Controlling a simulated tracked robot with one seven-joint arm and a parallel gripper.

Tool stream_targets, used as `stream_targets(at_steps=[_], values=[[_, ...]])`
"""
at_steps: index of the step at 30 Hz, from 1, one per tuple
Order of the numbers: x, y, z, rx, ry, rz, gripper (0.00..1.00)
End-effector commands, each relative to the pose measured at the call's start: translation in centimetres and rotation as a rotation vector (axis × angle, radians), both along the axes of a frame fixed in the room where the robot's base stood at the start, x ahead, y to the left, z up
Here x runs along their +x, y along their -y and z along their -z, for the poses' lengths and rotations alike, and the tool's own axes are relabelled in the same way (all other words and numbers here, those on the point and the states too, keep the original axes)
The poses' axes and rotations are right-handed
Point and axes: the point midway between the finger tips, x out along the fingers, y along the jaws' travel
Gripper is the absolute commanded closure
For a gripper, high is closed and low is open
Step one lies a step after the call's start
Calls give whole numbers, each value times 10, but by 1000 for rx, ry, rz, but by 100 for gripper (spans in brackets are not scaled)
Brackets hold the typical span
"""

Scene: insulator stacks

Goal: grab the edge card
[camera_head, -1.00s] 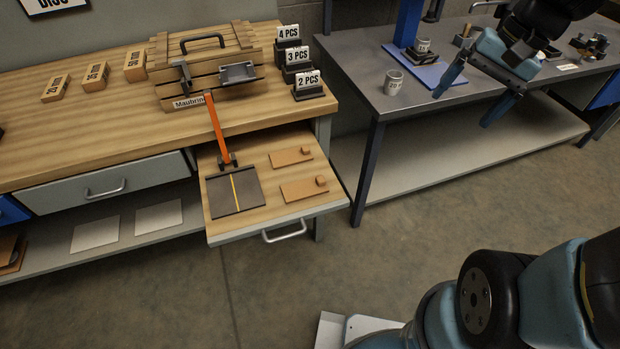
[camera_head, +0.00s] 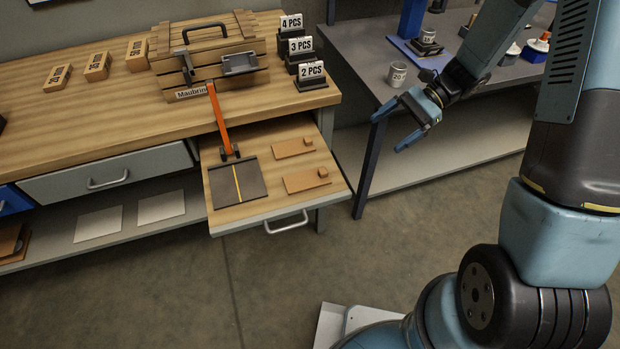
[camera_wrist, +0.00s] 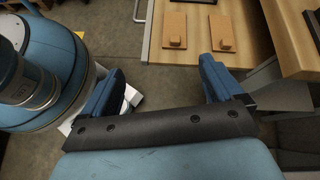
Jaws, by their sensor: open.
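Two flat tan cards, each with a small block at one end, lie on the pulled-out wooden shelf (camera_head: 238,216). The front card (camera_head: 304,181) is nearer the shelf's front edge and the back card (camera_head: 291,147) lies behind it. I cannot tell which is the edge card. Both cards show beyond my fingers in the wrist view, one at the left (camera_wrist: 174,30) and one at the right (camera_wrist: 222,34). My gripper (camera_head: 388,133) is open and empty, to the right of the shelf and apart from both cards. It also shows in the wrist view (camera_wrist: 160,70).
An orange lever (camera_head: 219,120) stands on the shelf beside a dark plate (camera_head: 224,187). The shelf's handle (camera_head: 287,223) sticks out in front. The grey bench (camera_head: 375,62) with a cup (camera_head: 397,75) is to the right. The floor before the shelf is clear.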

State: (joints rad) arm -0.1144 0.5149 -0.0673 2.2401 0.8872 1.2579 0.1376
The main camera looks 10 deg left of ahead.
Motion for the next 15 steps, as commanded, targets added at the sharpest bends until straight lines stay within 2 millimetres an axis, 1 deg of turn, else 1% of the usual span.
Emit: stream_targets(at_steps=[1, 6, 9, 15], values=[[2, -4, 14, 9, -44, 21, 6], [7, -16, 48, 35, -154, 86, 6], [9, -20, 62, 44, -197, 114, 6], [9, -26, 76, 52, -236, 140, 6]])
